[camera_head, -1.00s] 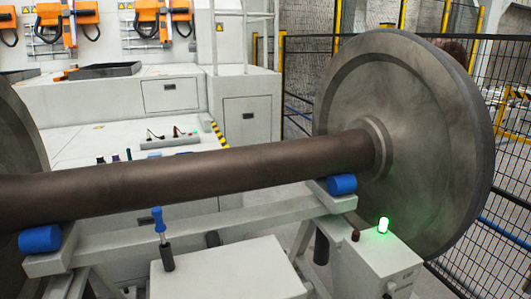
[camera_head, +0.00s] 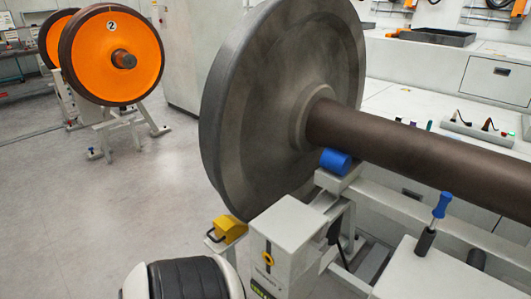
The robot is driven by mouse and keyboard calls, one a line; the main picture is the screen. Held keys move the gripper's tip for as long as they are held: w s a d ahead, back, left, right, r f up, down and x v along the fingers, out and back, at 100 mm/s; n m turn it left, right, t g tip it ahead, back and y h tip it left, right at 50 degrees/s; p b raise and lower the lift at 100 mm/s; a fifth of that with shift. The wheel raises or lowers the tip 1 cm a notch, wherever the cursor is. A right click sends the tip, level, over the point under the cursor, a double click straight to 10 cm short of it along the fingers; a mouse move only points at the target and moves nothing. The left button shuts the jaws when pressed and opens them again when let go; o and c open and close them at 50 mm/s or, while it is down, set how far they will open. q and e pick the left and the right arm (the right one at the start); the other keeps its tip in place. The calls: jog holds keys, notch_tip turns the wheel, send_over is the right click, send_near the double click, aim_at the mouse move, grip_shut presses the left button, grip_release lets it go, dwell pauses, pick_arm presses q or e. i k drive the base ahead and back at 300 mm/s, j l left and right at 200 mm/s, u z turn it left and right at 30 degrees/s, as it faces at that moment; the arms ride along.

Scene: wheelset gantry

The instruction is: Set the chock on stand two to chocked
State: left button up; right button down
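A yellow block like a chock (camera_head: 230,229), with a dark looped handle at its left, sits low by the rim of the large grey wheel (camera_head: 265,110). Whether it touches the wheel or stands clear I cannot tell. A pale box (camera_head: 290,225) stands right of it on the near stand, with a small yellow fitting (camera_head: 268,258) and a label too small to read surely. An orange wheelset marked 2 (camera_head: 112,60) stands on its own pale stand at the upper left; small blue-topped parts show low there. Neither gripper is in view.
The brown axle (camera_head: 420,155) runs right from the grey wheel over a blue roller (camera_head: 336,161). A blue-handled tool (camera_head: 436,222) stands upright on a pale box. Grey floor (camera_head: 110,200) lies open at the left. Pale cabinets line the back right.

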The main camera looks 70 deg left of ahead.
aim_at(228, 228)
jog(key=u, duration=2.5)
